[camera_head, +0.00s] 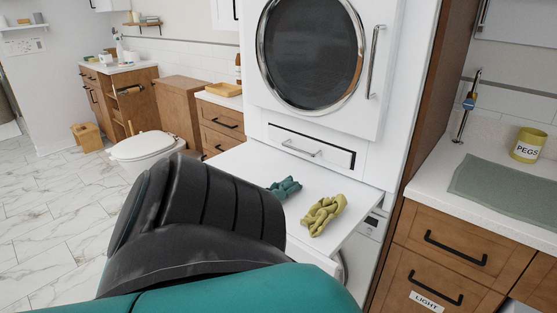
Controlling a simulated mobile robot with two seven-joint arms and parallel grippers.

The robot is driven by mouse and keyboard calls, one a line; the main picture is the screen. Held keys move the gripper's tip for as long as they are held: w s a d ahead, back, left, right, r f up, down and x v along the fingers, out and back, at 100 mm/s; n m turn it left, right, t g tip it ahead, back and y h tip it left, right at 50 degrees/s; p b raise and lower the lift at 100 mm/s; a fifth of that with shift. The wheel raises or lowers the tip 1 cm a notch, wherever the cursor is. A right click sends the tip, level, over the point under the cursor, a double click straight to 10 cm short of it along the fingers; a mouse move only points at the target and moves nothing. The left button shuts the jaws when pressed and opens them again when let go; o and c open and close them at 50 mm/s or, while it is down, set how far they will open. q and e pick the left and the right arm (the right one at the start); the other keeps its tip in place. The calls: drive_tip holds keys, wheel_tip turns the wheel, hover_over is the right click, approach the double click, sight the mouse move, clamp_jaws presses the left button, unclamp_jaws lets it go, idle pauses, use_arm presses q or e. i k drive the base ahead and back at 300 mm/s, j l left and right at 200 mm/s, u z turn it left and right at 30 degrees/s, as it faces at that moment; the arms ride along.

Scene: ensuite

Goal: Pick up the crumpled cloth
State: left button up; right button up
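Two crumpled cloths lie on a white pull-out shelf (309,185) in front of the white machine. One is an olive-yellow crumpled cloth (324,214) near the shelf's right front part. The other is a smaller dark teal crumpled cloth (285,188), farther back and to the left. A black and teal part of my own arm fills the lower left and middle foreground and covers the shelf's left front part. Neither of my grippers shows, so I cannot see whether either holds anything.
The white machine (340,130) with a round dark door rises behind the shelf. A wooden-fronted counter (420,180) with a green mat (510,187) and a yellow "PEGS" pot (528,146) stands right. A toilet (146,148) is behind left; the marble floor there is clear.

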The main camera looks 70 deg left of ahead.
sight(282, 190)
drive_tip(key=u, duration=2.35)
